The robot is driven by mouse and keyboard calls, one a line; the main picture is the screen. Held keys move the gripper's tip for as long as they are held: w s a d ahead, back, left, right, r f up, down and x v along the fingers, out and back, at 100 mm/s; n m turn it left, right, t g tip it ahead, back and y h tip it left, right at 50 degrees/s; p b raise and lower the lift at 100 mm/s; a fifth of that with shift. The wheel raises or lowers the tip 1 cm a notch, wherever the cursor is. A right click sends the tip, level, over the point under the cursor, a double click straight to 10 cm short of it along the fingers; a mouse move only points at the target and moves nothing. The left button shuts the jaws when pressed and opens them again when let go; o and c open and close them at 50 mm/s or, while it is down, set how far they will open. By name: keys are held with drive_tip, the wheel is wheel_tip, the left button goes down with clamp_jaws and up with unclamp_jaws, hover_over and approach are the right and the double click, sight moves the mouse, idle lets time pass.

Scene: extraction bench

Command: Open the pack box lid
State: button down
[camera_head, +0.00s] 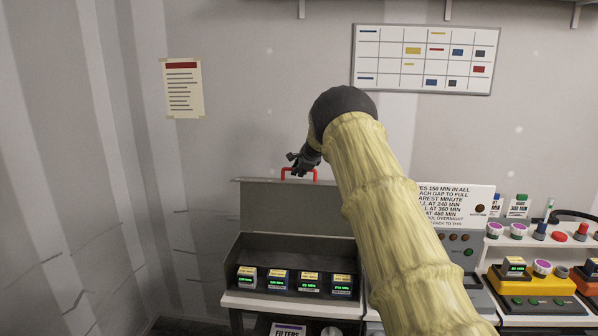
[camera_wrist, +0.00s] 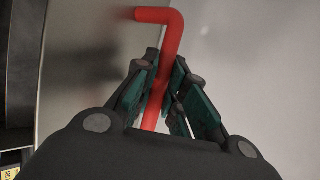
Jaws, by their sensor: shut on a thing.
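The pack box (camera_head: 262,248) is a dark grey box on the bench at the left, with its lid (camera_head: 290,207) standing raised at the back. A red handle (camera_head: 299,171) sits on the lid's top edge. My gripper (camera_head: 301,166) is at this handle. In the wrist view the red handle (camera_wrist: 166,42) runs between the fingers of my gripper (camera_wrist: 166,88), which are shut on it. Several small packs (camera_head: 310,283) with green displays stand in a row inside the open box. My arm hides the right side of the lid and box.
A sign panel (camera_head: 456,200) and control panel stand to the right, partly behind my arm. Further right is a yellow unit (camera_head: 533,283) with coloured knobs. A notice (camera_head: 183,87) and a chart board (camera_head: 424,58) hang on the wall behind.

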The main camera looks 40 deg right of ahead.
drive_tip(key=c, duration=1.5)
unclamp_jaws()
drive_tip(key=shift+d, duration=0.1)
drive_tip(key=shift+o, duration=0.2)
drive_tip(key=shift+s, duration=0.1)
drive_tip(key=v, duration=1.2)
drive_tip(key=shift+f, duration=0.1)
